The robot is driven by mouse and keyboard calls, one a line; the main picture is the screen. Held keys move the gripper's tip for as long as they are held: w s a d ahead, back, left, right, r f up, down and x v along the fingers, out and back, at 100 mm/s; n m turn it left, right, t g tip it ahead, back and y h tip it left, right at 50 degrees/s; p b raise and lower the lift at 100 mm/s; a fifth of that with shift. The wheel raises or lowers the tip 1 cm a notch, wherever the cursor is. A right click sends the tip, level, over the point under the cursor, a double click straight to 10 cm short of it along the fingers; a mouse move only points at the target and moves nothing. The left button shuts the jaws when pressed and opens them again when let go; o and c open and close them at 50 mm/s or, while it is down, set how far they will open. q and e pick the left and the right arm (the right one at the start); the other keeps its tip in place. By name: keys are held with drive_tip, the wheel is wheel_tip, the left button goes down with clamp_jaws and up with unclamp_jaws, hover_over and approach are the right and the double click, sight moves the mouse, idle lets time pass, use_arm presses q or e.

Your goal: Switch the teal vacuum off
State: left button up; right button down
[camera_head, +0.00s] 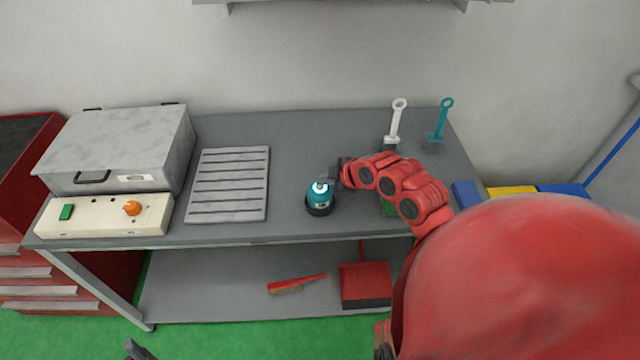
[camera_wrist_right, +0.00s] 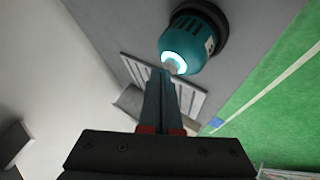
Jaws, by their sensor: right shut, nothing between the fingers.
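The teal vacuum (camera_head: 319,198) is a small round unit with a dark base, upright near the front edge of the grey bench. A bright white ring glows on its top. It also shows in the right wrist view (camera_wrist_right: 192,42), with the lit ring around a pale button. My right gripper (camera_head: 323,179) is shut and empty, its fingertips at the top of the vacuum. In the right wrist view the tips (camera_wrist_right: 163,74) are close beside the lit ring; I cannot tell if they touch. A dark tip of my left gripper (camera_head: 135,349) shows at the bottom edge.
A slatted grey rack (camera_head: 228,185) lies left of the vacuum. A metal box (camera_head: 118,145) and a cream control panel (camera_head: 105,215) stand farther left. White (camera_head: 396,120) and teal (camera_head: 440,120) handled tools stand at the back right. The bench behind the vacuum is clear.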

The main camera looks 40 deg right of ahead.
drive_tip(key=shift+f, duration=0.2)
drive_tip(key=shift+r+p, duration=0.85)
wheel_tip(320, 180, up, 6)
drive_tip(key=p, duration=0.6)
drive_tip(key=shift+d, duration=0.1)
